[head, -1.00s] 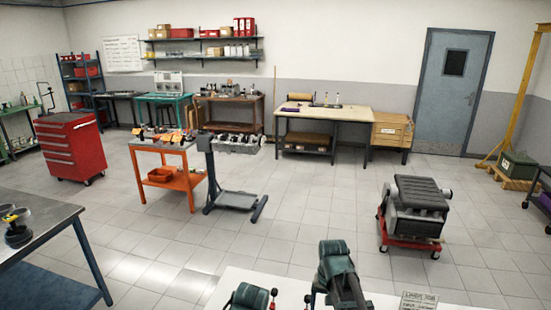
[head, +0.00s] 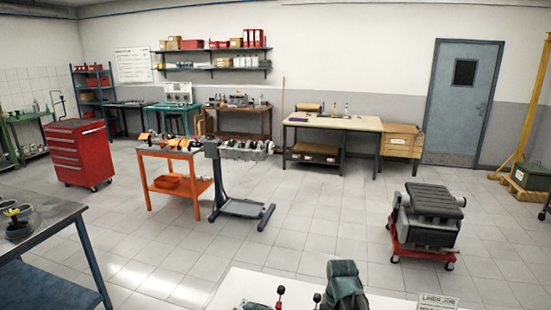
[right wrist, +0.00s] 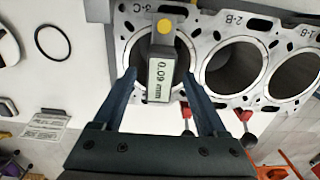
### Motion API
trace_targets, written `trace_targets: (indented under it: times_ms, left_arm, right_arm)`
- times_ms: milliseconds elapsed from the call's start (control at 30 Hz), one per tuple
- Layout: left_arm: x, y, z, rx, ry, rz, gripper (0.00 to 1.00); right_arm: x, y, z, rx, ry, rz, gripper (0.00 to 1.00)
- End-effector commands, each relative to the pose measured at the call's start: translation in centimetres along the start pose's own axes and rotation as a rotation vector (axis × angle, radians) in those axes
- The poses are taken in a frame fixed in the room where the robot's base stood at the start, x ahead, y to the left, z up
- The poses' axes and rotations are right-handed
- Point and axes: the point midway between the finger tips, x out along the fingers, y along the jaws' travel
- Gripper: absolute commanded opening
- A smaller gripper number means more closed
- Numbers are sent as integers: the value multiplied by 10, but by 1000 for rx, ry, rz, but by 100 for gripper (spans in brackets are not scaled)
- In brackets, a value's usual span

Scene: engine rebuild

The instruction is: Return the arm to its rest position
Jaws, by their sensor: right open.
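In the right wrist view my right gripper (right wrist: 160,76) is open. Its two dark fingers stand on either side of a grey bore gauge (right wrist: 160,93) with a yellow button and a display reading 0.09 mm. Gaps show between the fingers and the gauge. The gauge is over or in the end bore of a metal engine block (right wrist: 205,30); its lower end is hidden, so I cannot tell how deep it sits. Two more bores lie to the right. My left gripper is not in view, and neither gripper can be made out in the head view.
A black ring (right wrist: 52,42) and a printed card (right wrist: 45,124) lie on the white surface left of the block. Red-knobbed clamps (right wrist: 245,116) are near the block. On the floor ahead stand an engine on a red dolly (head: 428,215), an orange cart (head: 180,155) and a red tool cabinet (head: 80,152).

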Motion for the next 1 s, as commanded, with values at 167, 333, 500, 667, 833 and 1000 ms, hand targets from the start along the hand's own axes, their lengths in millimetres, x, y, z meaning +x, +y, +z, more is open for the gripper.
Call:
trace_targets:
  times_ms: [167, 333, 500, 667, 833, 1000]
  left_arm:
    - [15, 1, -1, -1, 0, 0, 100]
    - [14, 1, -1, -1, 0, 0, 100]
    - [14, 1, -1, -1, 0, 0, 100]
    - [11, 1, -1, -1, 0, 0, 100]
    - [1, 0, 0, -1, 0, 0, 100]
    - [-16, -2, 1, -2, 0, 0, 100]
  right_arm:
    - [15, 0, 0, 0, 0, 0, 75]
    - [14, 0, 0, 0, 0, 0, 75]
    - [14, 0, 0, 0, 0, 0, 75]
    - [11, 0, 0, 0, 0, 0, 75]
    - [1, 0, 0, 0, 0, 0, 75]
    - [-17, 0, 0, 0, 0, 0, 75]
